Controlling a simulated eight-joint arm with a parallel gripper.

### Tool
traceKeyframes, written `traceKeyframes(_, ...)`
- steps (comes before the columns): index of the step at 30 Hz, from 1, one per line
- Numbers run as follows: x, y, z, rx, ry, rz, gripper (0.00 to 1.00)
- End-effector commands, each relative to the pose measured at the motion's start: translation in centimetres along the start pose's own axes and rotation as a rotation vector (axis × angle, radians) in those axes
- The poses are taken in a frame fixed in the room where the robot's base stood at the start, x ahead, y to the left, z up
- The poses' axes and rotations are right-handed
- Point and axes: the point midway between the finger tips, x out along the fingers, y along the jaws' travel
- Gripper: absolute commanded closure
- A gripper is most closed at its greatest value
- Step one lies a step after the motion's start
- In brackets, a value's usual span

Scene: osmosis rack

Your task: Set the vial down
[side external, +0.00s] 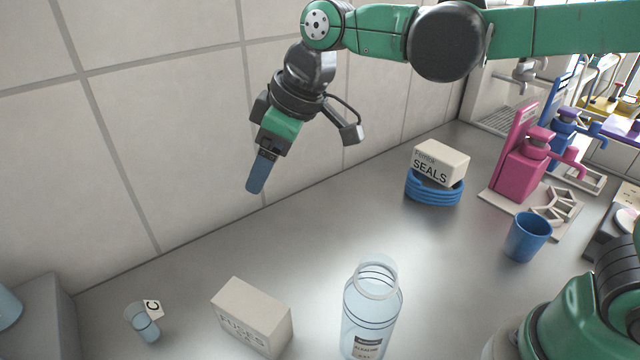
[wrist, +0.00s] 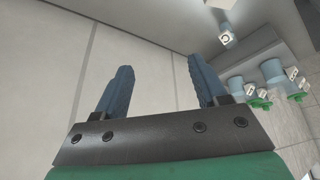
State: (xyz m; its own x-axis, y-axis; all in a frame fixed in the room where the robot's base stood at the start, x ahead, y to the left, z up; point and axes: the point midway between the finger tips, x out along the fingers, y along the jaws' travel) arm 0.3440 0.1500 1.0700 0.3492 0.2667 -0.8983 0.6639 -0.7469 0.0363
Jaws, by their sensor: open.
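A small clear, bluish vial (side external: 146,328) with a white tag marked C stands on the steel counter at the lower left of the side view. A tagged vial (wrist: 226,37) also shows at the top of the wrist view, apart from my fingers; it looks like the same one. My gripper (side external: 256,187) is raised in front of the tiled wall, above and to the right of the vial. In the wrist view its blue fingers (wrist: 162,80) are spread apart with nothing between them.
A grey block (side external: 45,315) stands at the far left; several tagged vials (wrist: 272,72) show near it in the wrist view. A cream box (side external: 252,318) and a clear bottle (side external: 370,315) stand in front. A SEALS box (side external: 440,160) sits on blue coils (side external: 434,190). A blue cup (side external: 527,240) is at right.

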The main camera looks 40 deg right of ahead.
Motion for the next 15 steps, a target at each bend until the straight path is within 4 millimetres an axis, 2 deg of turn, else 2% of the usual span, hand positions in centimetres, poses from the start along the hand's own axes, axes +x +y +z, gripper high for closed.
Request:
traceKeyframes(1, -0.9, 1.2, 2.1, 0.080, 0.013, 0.043, 0.34)
traceKeyframes(3, -1.9, 2.5, 4.9, 0.193, 0.034, 0.102, 0.34)
traceKeyframes(9, -3.2, 4.7, 12.3, 0.472, 0.097, 0.250, 0.34)
traceKeyframes(12, -3.1, 5.1, 14.8, 0.565, 0.122, 0.300, 0.34)
traceKeyframes(15, -3.0, 5.2, 16.3, 0.620, 0.139, 0.330, 0.34)
